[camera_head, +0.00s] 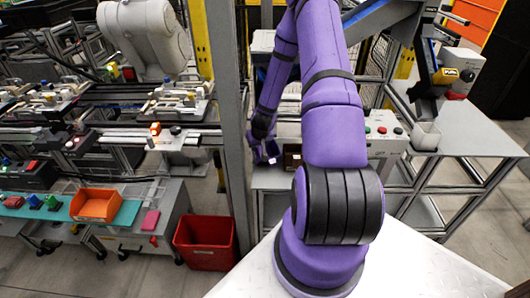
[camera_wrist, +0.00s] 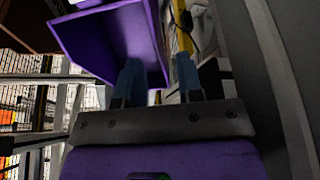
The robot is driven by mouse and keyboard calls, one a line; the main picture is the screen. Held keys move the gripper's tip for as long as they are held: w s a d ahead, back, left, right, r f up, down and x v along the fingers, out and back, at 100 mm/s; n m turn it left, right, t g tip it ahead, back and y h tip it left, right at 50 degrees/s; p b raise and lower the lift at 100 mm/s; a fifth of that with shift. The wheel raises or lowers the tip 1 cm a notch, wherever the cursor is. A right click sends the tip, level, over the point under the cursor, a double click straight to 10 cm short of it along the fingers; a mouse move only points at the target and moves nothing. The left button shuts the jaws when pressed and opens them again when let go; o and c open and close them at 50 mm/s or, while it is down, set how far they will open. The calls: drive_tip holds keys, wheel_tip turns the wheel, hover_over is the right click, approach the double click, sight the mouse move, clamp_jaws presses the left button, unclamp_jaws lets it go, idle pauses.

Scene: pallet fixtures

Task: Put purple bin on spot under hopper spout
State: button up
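The purple bin (camera_wrist: 108,42) fills the upper left of the wrist view, tilted in the picture, with its hollow side showing. My gripper (camera_wrist: 158,62) has its two blue-grey fingers apart, with the bin's right wall between them. The left finger overlaps the inside of the bin, and a gap shows between the wall and the right finger.
A grey upright post (camera_head: 228,110) stands left of my gripper. A small brown box (camera_head: 292,157) is just right of it. A red crate (camera_head: 205,243) is on the floor. An orange bin (camera_head: 96,204) sits on the left bench. A grey table (camera_head: 470,128) is at right.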

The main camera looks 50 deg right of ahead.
drive_tip(key=shift+w+d, duration=0.25)
drive_tip(key=shift+w, duration=0.2)
drive_tip(key=shift+w+x, duration=0.15)
drive_tip(key=shift+x, duration=1.15)
drive_tip(key=shift+w+x, duration=0.1)
drive_tip(key=shift+x, duration=1.2)
drive_tip(key=shift+r, duration=0.1)
clamp_jaws()
